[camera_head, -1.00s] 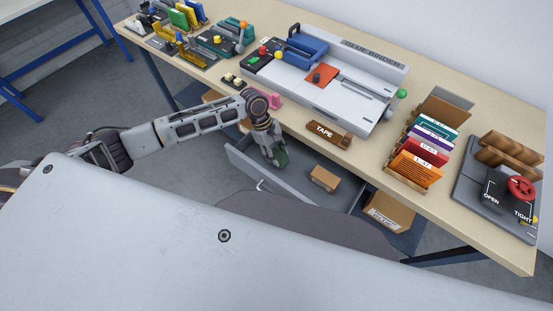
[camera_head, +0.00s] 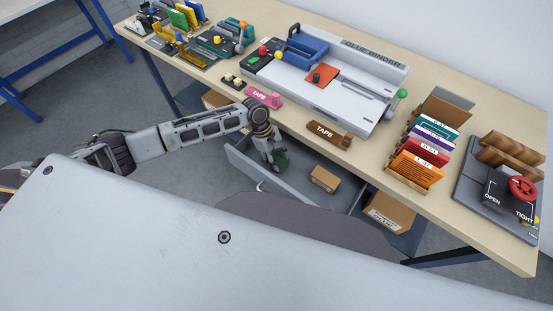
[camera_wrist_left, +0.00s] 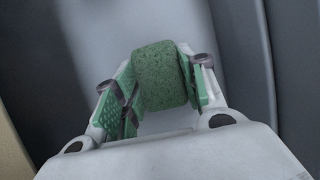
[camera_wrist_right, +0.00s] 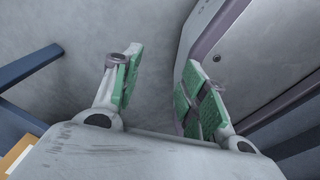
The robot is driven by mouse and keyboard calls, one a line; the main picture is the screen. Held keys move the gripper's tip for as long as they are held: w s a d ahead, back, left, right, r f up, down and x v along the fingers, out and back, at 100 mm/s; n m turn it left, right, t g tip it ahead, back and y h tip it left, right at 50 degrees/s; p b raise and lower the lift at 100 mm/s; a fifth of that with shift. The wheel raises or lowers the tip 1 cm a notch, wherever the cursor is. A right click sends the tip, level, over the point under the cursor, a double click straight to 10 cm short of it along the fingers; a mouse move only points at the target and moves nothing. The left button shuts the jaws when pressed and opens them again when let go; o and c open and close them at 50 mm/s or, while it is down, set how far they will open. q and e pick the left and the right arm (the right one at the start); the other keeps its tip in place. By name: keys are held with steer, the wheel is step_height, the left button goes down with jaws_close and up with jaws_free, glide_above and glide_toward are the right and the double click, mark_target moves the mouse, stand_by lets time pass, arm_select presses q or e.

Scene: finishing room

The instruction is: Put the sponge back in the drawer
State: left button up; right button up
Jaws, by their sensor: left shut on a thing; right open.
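The open grey drawer (camera_head: 297,178) sticks out below the front edge of the bench. A dark green sponge (camera_head: 279,161) is between the fingers of my left gripper (camera_head: 274,158), at the left part of the drawer. In the left wrist view the green, speckled sponge (camera_wrist_left: 164,76) is held between the green finger pads, with grey drawer surfaces around it. I cannot tell whether the sponge touches the drawer floor. My right gripper (camera_wrist_right: 157,88) is open and empty in the right wrist view, above the floor; it does not show in the head view.
A small cardboard box (camera_head: 325,179) lies in the drawer, right of the sponge. A brown tape block (camera_head: 329,135) and a pink tape dispenser (camera_head: 263,97) lie near the bench's front edge. A larger box (camera_head: 388,212) is under the bench. The binder (camera_head: 330,90) stands on the bench.

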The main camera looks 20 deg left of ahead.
arm_select(q)
steer(key=o, duration=1)
steer(key=shift+f, duration=0.1)
steer(key=shift+a+r, duration=0.2)
steer(key=shift+r, duration=0.4)
steer(key=p+v, duration=0.1)
steer(key=v, duration=1)
arm_select(e)
steer(key=shift+w+a+r, duration=0.45)
steer(key=shift+a+r, duration=0.05)
steer(key=shift+a, duration=0.25)
